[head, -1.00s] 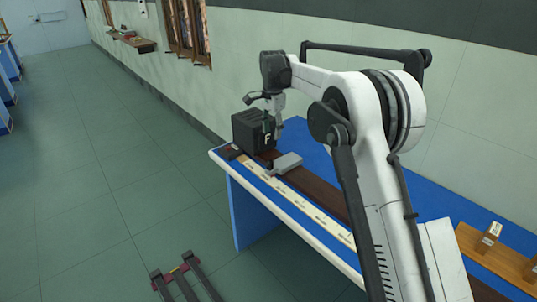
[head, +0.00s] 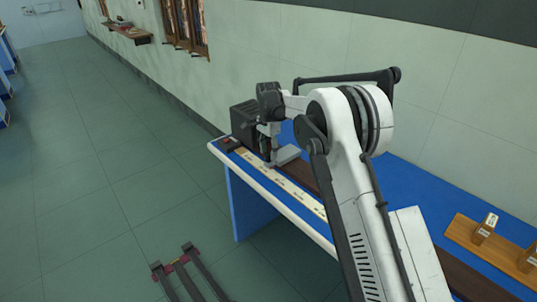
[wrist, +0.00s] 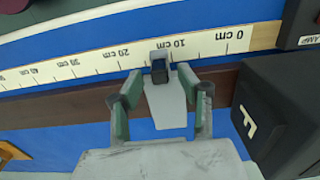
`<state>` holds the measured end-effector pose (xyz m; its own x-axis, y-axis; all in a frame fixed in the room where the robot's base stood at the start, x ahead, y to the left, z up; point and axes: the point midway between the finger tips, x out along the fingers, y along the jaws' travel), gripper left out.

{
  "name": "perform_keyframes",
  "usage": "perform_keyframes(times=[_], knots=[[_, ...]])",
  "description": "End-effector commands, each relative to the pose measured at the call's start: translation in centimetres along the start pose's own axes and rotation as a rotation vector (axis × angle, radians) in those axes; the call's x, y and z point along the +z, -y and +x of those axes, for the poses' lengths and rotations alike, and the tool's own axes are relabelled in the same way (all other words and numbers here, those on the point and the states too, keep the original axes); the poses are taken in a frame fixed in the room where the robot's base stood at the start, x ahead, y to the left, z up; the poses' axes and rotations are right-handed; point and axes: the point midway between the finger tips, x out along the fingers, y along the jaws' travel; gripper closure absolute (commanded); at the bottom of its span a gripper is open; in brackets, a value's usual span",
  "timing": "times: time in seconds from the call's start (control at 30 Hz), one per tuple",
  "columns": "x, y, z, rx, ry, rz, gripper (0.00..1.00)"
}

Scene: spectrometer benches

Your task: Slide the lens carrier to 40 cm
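The lens carrier, a grey plate with a black block at its scale end, shows in the wrist view (wrist: 166,104) on the brown rail (wrist: 65,112). Its black block is beside the scale (wrist: 100,64), between the 10 cm and 20 cm marks, nearer 10. In the head view the grey carrier (head: 288,154) is partly hidden by my gripper (head: 269,160). In the wrist view my gripper (wrist: 160,92) is open, its green-padded fingers on either side of the carrier. The left finger looks slightly apart from it; I cannot tell whether the right one touches.
A black box marked F (wrist: 285,110) stands at the 0 cm end, close to my right finger. The rail runs clear toward higher numbers in the wrist view. A wooden tray (head: 465,232) with small labelled blocks lies at the bench's right.

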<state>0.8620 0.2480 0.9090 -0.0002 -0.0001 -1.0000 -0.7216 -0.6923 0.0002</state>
Motion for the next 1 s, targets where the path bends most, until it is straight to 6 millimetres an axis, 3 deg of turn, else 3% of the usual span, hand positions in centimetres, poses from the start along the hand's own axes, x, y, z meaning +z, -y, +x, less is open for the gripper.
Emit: perform_keyframes(times=[0.2,0.47,0.77,1.0], knots=[[0.01,-0.02,1.37,0.000,0.000,0.000,0.64],[0.01,-0.02,1.48,0.000,0.000,0.000,0.64],[0.01,-0.01,1.46,0.000,0.000,0.000,1.00],[0.01,-0.01,1.45,0.000,0.000,0.000,1.00]])
